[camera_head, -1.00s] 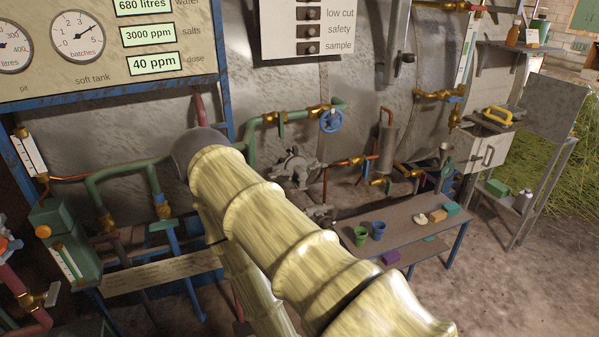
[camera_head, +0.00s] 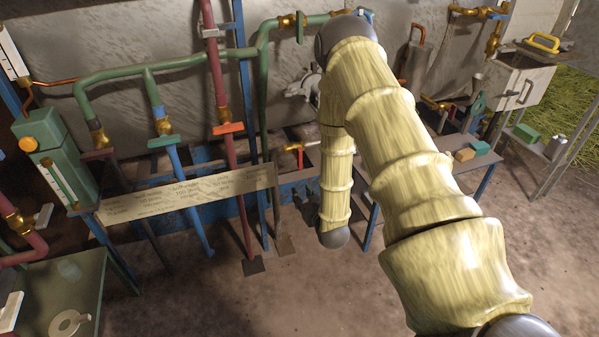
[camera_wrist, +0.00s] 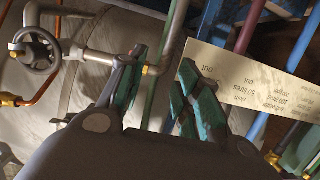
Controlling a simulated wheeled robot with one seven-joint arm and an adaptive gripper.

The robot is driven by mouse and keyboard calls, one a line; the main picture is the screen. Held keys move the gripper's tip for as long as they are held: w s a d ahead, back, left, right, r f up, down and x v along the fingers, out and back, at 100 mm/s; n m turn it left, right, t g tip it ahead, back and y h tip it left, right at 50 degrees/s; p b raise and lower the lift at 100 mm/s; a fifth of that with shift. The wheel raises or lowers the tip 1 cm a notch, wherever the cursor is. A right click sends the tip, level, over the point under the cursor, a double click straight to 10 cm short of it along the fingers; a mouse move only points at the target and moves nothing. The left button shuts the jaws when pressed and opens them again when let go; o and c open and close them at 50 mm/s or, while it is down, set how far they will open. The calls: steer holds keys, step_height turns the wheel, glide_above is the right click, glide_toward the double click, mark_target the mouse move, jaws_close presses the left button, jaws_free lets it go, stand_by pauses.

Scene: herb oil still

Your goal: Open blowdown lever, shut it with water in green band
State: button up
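My gripper (camera_wrist: 165,88) shows in the wrist view with its teal fingers apart and nothing seen between them. It is not seen in the head view, where my arm covers the middle. I cannot tell which handle is the blowdown lever. In the head view there are a red lever (camera_head: 228,128) on a red pipe, a green lever (camera_head: 163,141) on a blue pipe, and a small red-handled valve (camera_head: 302,146) beside my arm. A white gauge strip (camera_head: 12,52) stands at the far left, and a sight tube (camera_head: 60,182) is on a green box. No water level is readable.
A lettered sign board (camera_head: 188,195) crosses the pipe legs; it appears upside down in the wrist view (camera_wrist: 250,82). A dark handwheel (camera_wrist: 36,50) is left there. A green table (camera_head: 75,292) stands lower left, a white cabinet (camera_head: 520,88) at right. The front floor is clear.

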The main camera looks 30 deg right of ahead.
mark_target(301, 160)
steer(key=w+d+r+b, duration=0.1)
steer(key=w+d, duration=0.1)
steer(key=w, duration=0.2)
steer(key=w+d+r+t+h, duration=0.1)
steer(key=w+d, duration=0.2)
steer(key=w, duration=0.2)
steer(key=w+d+r+t+b, duration=0.1)
steer(key=w+d, duration=0.1)
steer(key=w, duration=0.2)
steer(key=shift+w+d+r+b, duration=0.25)
steer(key=shift+w+d+b, duration=0.05)
steer(key=shift+d, duration=0.05)
jaws_close()
